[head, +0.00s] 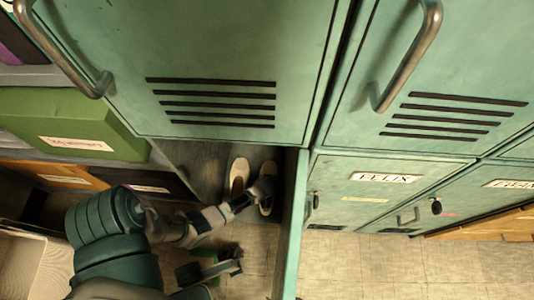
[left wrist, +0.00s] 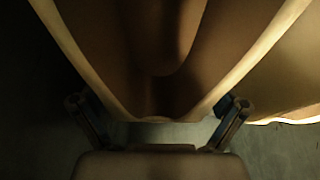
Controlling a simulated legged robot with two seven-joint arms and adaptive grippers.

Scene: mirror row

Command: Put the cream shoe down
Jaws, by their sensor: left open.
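Two cream-rimmed shoes with brown insides sit side by side inside the open locker, the left shoe (head: 238,177) in plain view and the right shoe (head: 266,208) partly hidden by my left gripper (head: 264,188). In the left wrist view, one cream shoe (left wrist: 160,82) fills the middle, its narrow end between the fingers of my open left gripper (left wrist: 160,118). The fingers stand on either side of it; whether they touch it is unclear. The other shoe (left wrist: 280,90) shows at the right edge. My right gripper (head: 226,265) is low in the head view, away from the shoes.
The teal locker door (head: 292,225) stands open close to the right of the shoes. A green box (head: 70,125) and an orange-brown box (head: 50,176) are at the left. Closed lockers (head: 385,190) fill the right. Bare tiled floor (head: 370,265) shows below.

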